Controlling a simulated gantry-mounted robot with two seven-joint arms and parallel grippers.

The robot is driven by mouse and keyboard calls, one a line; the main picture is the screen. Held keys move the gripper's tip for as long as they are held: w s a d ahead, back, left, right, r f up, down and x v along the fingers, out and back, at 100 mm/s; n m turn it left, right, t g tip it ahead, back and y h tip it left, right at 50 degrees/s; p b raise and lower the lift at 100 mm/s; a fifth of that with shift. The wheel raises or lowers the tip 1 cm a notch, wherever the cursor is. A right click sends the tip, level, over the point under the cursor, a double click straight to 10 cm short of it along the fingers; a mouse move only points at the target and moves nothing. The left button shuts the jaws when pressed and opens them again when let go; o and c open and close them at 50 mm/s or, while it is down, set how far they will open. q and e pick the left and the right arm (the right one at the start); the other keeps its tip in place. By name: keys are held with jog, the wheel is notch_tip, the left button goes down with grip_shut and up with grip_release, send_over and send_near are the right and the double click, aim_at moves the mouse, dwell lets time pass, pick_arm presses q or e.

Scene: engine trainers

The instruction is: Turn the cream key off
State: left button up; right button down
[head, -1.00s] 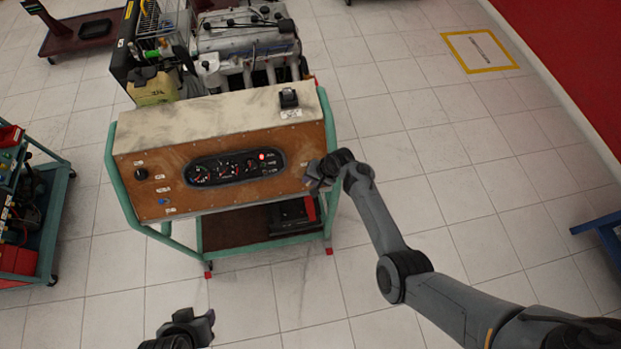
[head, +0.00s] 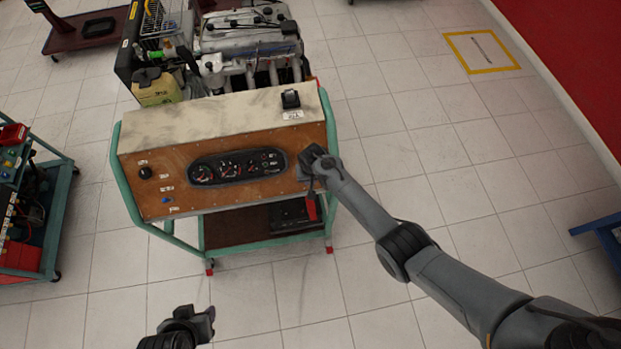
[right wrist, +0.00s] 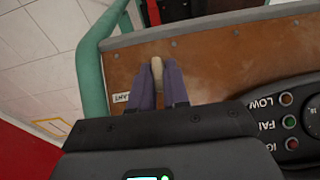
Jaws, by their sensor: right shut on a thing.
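The cream key (right wrist: 157,70) sticks out from the brown front panel in the right wrist view. It stands between the two purple-grey fingers of my right gripper (right wrist: 159,88), which is shut on it. In the head view, my right gripper (head: 309,168) is at the right end of the engine trainer's panel (head: 232,196) and hides the key there. My left gripper (head: 200,320) hangs over the floor at the bottom, away from the trainer; its finger gap is unclear. The gauge cluster (head: 237,167) shows no lit red lamp.
A green tubular frame (right wrist: 92,75) runs close beside the panel and my right gripper. The engine (head: 247,45) stands behind the panel. Another trainer cart (head: 58,205) is at the left. The tiled floor in front is open.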

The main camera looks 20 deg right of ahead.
dwell(0.4)
jog(key=c, duration=1.2)
grip_release()
jog(key=shift+r, duration=0.1)
jog(key=shift+r, duration=0.25)
jog(key=r, duration=0.2)
jog(key=r+p, duration=0.1)
jog(key=r, duration=0.2)
jog(key=s+r, duration=0.1)
jog(key=r, duration=0.2)
jog(key=shift+s+a+r+p, duration=0.1)
jog(key=shift+a+p, duration=0.1)
jog(key=shift+p, duration=0.15)
jog(key=shift+s+r, duration=0.15)
jog(key=shift+r, duration=0.7)
